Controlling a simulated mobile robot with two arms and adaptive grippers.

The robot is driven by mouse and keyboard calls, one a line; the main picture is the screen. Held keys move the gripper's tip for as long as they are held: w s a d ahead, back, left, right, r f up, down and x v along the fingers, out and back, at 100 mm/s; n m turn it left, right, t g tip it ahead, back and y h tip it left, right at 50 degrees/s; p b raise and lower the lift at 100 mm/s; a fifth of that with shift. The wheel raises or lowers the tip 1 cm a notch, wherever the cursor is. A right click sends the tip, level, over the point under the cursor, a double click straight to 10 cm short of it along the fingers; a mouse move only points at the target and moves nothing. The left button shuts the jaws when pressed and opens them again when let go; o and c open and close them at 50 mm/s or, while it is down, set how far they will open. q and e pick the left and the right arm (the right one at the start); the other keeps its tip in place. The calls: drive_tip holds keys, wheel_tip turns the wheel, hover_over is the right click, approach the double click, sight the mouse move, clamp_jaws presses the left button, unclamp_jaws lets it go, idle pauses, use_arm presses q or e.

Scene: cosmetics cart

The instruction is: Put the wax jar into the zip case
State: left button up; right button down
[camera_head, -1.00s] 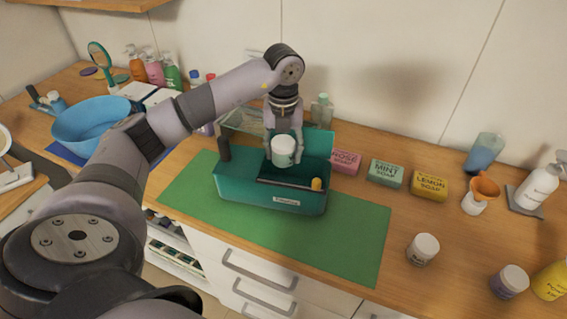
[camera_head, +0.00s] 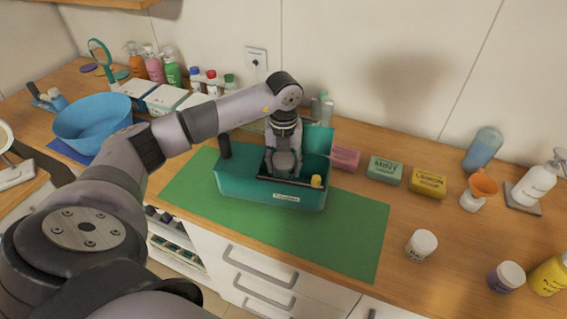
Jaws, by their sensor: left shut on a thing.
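The zip case (camera_head: 240,188) is a teal open box on a green mat (camera_head: 345,235), with its lid raised at the back. My left gripper (camera_head: 284,170) points straight down into the case opening and is shut on the wax jar (camera_head: 285,162), a small pale jar. The jar is now low, inside the case outline and in shadow, partly covered by the fingers. I cannot tell whether it touches the case floor. A yellow-topped item (camera_head: 316,181) stands in the case's front right corner. My right gripper is out of view.
Rose soap (camera_head: 345,158), mint soap (camera_head: 385,169) and lemon soap (camera_head: 428,182) boxes stand right of the case. Two lidded jars, one white (camera_head: 421,246) and one purplish (camera_head: 506,277), stand at the front right. A blue bowl (camera_head: 92,125) is at left. The mat's right part is bare.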

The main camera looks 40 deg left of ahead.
sight(284, 157)
use_arm(q)
drive_tip(key=shift+f, duration=0.35)
drive_tip(key=o, duration=1.2)
drive_tip(key=shift+r+p, duration=0.3)
drive_tip(key=shift+r, duration=0.3)
wheel_tip(284, 157, up, 11)
drive_tip(key=b, duration=0.3)
drive_tip(key=shift+w+f, duration=0.1)
drive_tip(key=shift+r, duration=0.7)
